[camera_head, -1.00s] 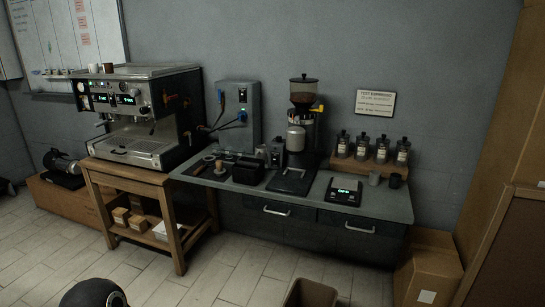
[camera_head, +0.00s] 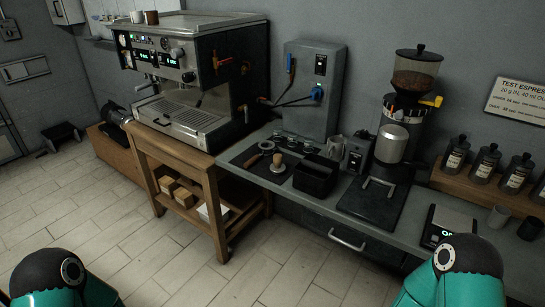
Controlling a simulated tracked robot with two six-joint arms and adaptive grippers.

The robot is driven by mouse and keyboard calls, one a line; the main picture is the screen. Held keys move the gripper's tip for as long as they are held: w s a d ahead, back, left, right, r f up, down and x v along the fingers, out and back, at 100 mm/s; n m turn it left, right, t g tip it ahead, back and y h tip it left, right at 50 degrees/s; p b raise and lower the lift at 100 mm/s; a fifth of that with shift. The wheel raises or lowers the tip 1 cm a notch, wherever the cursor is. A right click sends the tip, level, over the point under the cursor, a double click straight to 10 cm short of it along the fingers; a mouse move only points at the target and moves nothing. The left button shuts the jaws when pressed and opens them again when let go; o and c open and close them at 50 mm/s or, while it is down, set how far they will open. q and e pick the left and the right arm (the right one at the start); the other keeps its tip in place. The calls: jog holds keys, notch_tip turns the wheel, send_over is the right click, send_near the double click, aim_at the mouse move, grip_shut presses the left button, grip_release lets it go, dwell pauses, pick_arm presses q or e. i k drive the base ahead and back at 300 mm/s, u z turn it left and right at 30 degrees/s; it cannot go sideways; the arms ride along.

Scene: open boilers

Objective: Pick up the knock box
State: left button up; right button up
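The knock box (camera_head: 317,178) appears to be the black open-topped box on the grey counter, just right of the tamper (camera_head: 277,162) and portafilter (camera_head: 262,148). It stands upright, in front of the grey control box. Nothing is touching it from my side. Only teal and black parts of my two arms show, at the bottom left and bottom right corners. Neither gripper is in the frame.
The espresso machine (camera_head: 190,75) stands on a wooden cart (camera_head: 205,168) at left. The grinder (camera_head: 402,125) stands right of the box, with metal cups (camera_head: 337,147) close behind it. A scale (camera_head: 447,224) lies farther right. The tiled floor in front is clear.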

aim_at(316, 174)
jog(key=u, duration=0.15)
jog(key=i, duration=0.9)
jog(key=u, duration=0.25)
